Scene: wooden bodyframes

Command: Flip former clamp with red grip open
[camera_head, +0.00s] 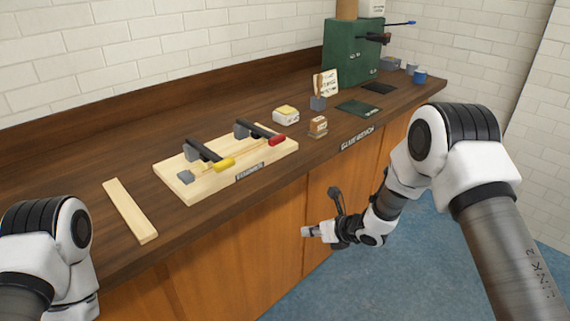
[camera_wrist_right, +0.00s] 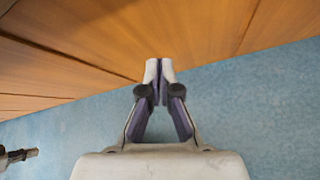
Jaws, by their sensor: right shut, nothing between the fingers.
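The former board (camera_head: 184,186) is a pale wooden base on the bench, with two dark clamps on it. The clamp with the red grip (camera_head: 277,141) is the right one; its handle lies low and points right and forward. The clamp with the yellow grip (camera_head: 224,164) is to its left. My right gripper (camera_head: 307,231) is below the bench top, in front of the cabinet, apart from the clamps. In the right wrist view its fingertips (camera_wrist_right: 159,68) meet with nothing between them. My left arm shows at lower left; its gripper is out of frame.
A loose wooden strip (camera_head: 130,211) lies left of the former. Behind and right of it stand a yellow-topped block (camera_head: 286,114) and a small brown box (camera_head: 318,126). A green machine (camera_head: 350,55) and a blue mug (camera_head: 420,76) are at the far right. The bench front edge lies between my right gripper and the former.

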